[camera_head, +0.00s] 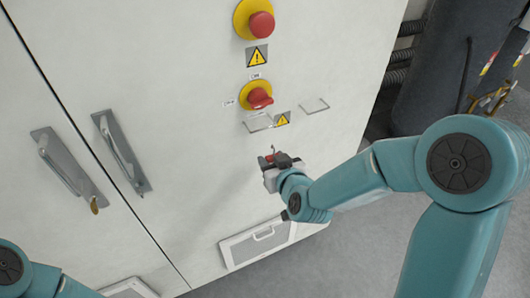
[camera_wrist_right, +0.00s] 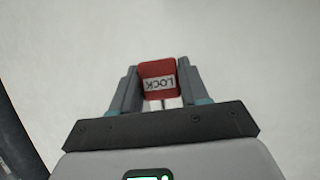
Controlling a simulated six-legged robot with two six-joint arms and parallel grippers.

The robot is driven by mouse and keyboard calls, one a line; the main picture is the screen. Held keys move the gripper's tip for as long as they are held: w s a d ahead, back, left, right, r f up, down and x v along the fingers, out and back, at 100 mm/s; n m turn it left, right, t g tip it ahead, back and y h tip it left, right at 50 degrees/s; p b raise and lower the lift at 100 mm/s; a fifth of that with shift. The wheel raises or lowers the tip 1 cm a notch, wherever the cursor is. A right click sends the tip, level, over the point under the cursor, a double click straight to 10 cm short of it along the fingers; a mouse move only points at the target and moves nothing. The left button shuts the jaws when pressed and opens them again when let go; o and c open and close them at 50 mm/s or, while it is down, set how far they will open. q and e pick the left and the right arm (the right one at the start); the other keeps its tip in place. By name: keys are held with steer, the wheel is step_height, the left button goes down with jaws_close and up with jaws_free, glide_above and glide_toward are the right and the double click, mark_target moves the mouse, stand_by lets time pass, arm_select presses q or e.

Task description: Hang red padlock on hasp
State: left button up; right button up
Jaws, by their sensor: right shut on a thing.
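My right gripper (camera_head: 275,161) is in front of the white cabinet's door, below the red rotary switch. It is shut on the red padlock (camera_head: 269,157), which shows small in the head view, with a thin shackle pointing up. In the right wrist view the red padlock (camera_wrist_right: 158,82) sits between both fingers of my right gripper (camera_wrist_right: 158,88), its white "LOCK" label upside down. The shackle is mostly hidden there. I cannot clearly make out the hasp; a clear flap (camera_head: 257,122) hangs just below the rotary switch (camera_head: 259,98). My left gripper is out of view.
A red emergency button (camera_head: 261,25) on a yellow ring is above the switch. Another small clear flap (camera_head: 314,105) is to the right. Two door handles (camera_head: 122,153) (camera_head: 62,163) are at left, one with a key-like brass piece. A vent (camera_head: 257,243) is below. A dark tank (camera_head: 430,85) stands at right.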

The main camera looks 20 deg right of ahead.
steer(key=s+r+n+y+b, duration=0.1)
steer(key=s+r+b, duration=0.5)
steer(key=s, duration=0.6)
steer(key=p, duration=0.9)
glide_toward(257, 137)
steer(key=shift+g+y, duration=0.3)
steer(key=shift+r+x, duration=0.15)
steer(key=shift+x, duration=1)
steer(key=shift+r+x, duration=0.2)
steer(key=shift+x, duration=0.95)
steer(key=shift+w+d, duration=0.15)
steer(key=shift+w, duration=0.05)
